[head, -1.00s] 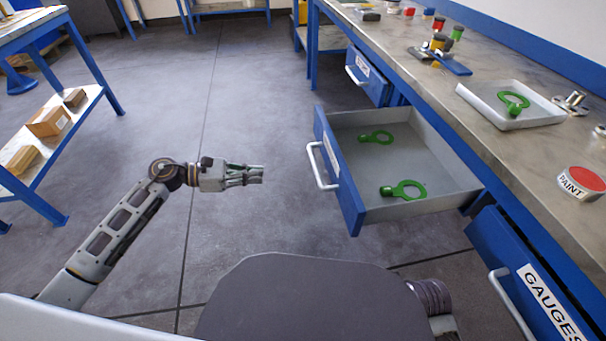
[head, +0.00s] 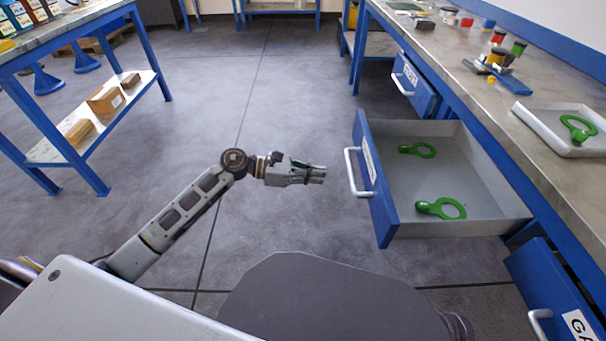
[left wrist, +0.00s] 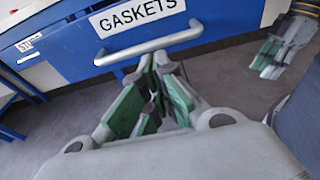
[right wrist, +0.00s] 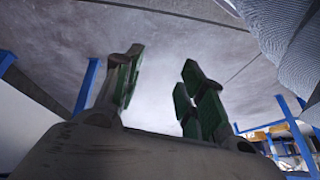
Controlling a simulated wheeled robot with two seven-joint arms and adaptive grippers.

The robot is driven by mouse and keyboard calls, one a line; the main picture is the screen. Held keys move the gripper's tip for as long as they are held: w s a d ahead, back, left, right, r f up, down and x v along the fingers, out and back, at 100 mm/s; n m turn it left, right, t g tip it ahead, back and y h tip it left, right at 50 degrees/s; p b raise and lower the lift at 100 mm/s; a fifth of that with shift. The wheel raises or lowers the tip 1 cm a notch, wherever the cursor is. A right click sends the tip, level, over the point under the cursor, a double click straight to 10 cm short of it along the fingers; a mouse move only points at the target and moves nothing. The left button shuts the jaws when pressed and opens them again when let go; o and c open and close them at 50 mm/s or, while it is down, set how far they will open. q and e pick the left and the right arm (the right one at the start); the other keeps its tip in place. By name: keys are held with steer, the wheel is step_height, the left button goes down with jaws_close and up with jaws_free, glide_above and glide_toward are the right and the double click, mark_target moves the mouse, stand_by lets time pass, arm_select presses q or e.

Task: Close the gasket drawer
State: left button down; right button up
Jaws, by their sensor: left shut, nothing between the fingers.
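The gasket drawer (head: 386,205) stands pulled out from the blue bench, its blue front facing left. In the left wrist view the drawer front (left wrist: 75,52) bears the label GASKETS and a grey bar handle (left wrist: 150,47). My left gripper (head: 324,174) is shut and empty, just left of the handle (head: 350,172), with a small gap in the head view. My right gripper (right wrist: 158,82) has its fingers apart, nothing between them; it also shows in the left wrist view (left wrist: 278,50).
A lower-right drawer (head: 548,285) and another farther back (head: 415,88) are on the same bench. A white tray (head: 540,125) sits on the benchtop. A blue-legged shelf with boxes (head: 105,100) stands at left. The floor between is clear.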

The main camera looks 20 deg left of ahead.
arm_select(q)
steer(key=b+x, duration=0.1)
steer(key=x, duration=0.5)
arm_select(e)
steer(key=f, duration=0.3)
steer(key=shift+a, duration=0.4)
arm_select(q)
steer(key=shift+d, duration=0.15)
